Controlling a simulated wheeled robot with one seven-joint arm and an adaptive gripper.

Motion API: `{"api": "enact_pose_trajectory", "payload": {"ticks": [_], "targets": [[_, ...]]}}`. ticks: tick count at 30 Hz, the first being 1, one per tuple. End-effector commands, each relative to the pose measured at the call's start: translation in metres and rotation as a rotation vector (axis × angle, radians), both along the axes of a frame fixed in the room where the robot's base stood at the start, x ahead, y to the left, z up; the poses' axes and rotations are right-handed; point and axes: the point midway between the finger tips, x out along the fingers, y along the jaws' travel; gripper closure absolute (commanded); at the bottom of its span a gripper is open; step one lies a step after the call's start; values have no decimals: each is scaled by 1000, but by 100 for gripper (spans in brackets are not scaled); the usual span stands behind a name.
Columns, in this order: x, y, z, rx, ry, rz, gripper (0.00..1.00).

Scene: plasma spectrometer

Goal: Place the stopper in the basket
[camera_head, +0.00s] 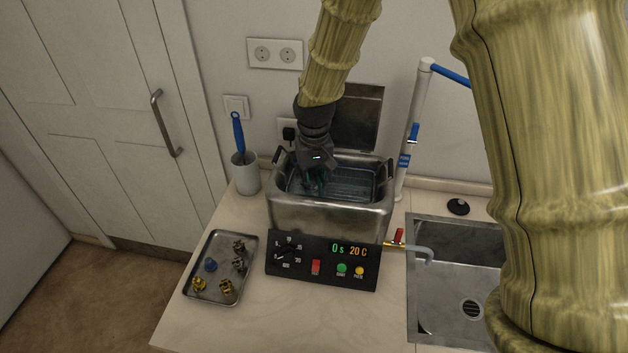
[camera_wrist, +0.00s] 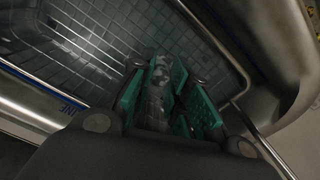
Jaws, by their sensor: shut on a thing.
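My gripper (camera_head: 316,184) is inside the mouth of the metal bath, toward its left part, pointing down. In the wrist view its green-padded fingers (camera_wrist: 168,98) are shut on a grey, mottled piece (camera_wrist: 158,82). I take this piece to be the stopper, but its shape is partly hidden by the fingers. The basket (camera_head: 352,182) lines the bath and shows as a dark grid. In the wrist view the gridded basket (camera_wrist: 85,50) spreads below and beyond the fingers. I cannot tell whether the held piece touches the basket floor.
The bath (camera_head: 330,217) has a raised lid (camera_head: 359,117) behind it and a control panel (camera_head: 322,262) in front. A tray (camera_head: 191,292) with several small parts lies at left. A white cup (camera_head: 245,180), a white post (camera_head: 412,125) and a sink (camera_head: 440,315) stand around.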

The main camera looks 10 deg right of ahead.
Motion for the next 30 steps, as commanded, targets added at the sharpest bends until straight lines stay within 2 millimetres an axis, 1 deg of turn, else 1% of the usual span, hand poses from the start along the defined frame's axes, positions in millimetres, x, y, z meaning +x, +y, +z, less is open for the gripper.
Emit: {"api": "enact_pose_trajectory", "payload": {"ticks": [12,13,15,16,25,30], "targets": [[0,0,-5,0,0,0,96],[0,0,-4,0,-1,0,77],[0,0,-4,0,-1,0,64],[0,0,-4,0,-1,0,61],[0,0,-3,0,-1,0,61],[1,0,3,0,-3,0,61]]}}
